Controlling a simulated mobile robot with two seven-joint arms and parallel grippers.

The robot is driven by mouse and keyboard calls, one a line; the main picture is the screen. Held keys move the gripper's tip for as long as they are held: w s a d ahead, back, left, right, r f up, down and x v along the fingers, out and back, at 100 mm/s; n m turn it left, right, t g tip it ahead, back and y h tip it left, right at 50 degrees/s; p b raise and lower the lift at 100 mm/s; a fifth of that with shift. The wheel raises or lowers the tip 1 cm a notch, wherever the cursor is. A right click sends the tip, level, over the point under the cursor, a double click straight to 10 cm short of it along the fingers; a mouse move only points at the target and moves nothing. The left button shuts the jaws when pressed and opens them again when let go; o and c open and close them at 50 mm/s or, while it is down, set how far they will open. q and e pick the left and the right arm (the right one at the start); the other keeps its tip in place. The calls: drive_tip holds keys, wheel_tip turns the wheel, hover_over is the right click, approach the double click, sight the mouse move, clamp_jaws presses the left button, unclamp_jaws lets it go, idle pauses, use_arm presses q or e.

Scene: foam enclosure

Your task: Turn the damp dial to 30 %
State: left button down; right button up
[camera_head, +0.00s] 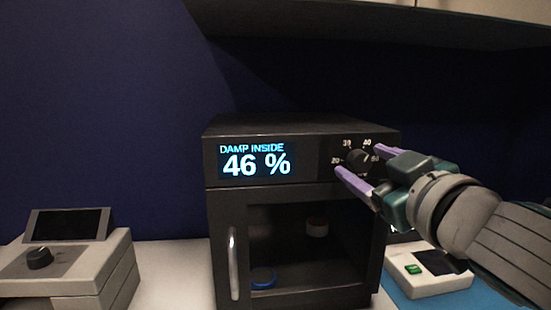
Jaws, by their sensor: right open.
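The damp dial (357,160) is a dark round knob on the upper right front of a black cabinet (310,188), with white marks around it, among them 20 and 40. The cabinet's display (257,161) reads "DAMP INSIDE 46 %". My right gripper (357,158) comes in from the right, its two purple fingers open, one on the upper right of the dial and one at its lower left. Whether the fingers touch the dial cannot be told. The dial's right side is partly hidden by the gripper. My left gripper is not in view.
The cabinet's front has a vertical handle (234,263); a small pale round item (317,227) and a blue ring-like item (263,278) are inside. A grey device with a knob (39,258) stands left. A white device with a green button (414,269) stands right. A shelf (380,22) hangs above.

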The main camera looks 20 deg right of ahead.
drive_tip(key=shift+c, duration=0.3)
clamp_jaws()
idle(0.3)
